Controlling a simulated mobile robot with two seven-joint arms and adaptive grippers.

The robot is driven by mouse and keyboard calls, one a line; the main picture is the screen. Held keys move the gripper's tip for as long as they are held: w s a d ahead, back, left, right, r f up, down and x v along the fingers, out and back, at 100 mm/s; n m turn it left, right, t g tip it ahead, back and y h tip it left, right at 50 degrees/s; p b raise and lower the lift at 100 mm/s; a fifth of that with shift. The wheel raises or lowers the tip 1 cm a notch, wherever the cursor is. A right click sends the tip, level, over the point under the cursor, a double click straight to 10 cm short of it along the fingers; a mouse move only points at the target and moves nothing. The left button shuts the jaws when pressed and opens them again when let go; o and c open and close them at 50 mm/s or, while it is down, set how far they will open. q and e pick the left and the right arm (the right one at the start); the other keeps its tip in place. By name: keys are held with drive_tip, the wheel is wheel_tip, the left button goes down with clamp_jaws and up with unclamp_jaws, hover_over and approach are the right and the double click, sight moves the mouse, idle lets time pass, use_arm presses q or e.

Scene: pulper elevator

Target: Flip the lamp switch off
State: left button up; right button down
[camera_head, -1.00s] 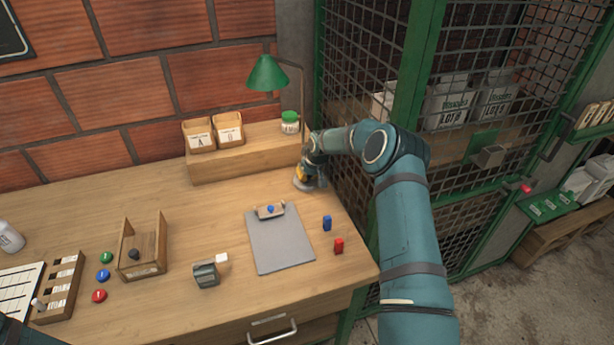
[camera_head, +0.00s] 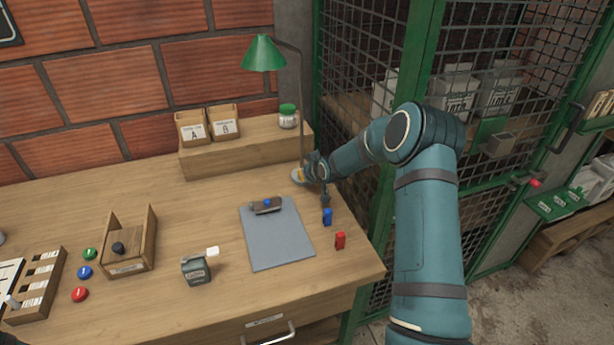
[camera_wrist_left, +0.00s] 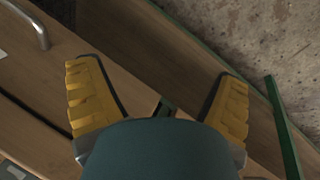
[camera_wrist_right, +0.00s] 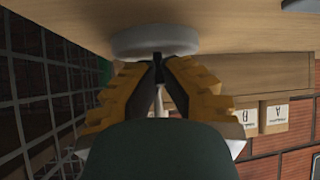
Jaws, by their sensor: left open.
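The desk lamp has a green shade (camera_head: 263,53) on a thin dark pole (camera_head: 302,110) at the back right of the desk. Its round pale base (camera_head: 297,176) sits on the desktop, partly behind my right gripper (camera_head: 306,173). The right wrist view shows the base (camera_wrist_right: 155,38) close beyond my right fingertips (camera_wrist_right: 157,68). Those fingers are drawn together, with a pale stem showing in the narrow gap behind the tips; I cannot tell whether they touch it. I cannot make out the lamp switch. My left gripper (camera_wrist_left: 165,78) is open and empty in the left wrist view.
A wooden shelf (camera_head: 235,158) with two labelled boxes and a green-lidded jar (camera_head: 287,116) stands behind the base. The mesh cage (camera_head: 360,110) is close on the right.

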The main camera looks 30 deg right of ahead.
idle(0.4)
drive_tip(key=c, duration=1.1)
unclamp_jaws()
drive_tip(key=shift+v, duration=6)
drive_tip(key=shift+f, duration=0.1)
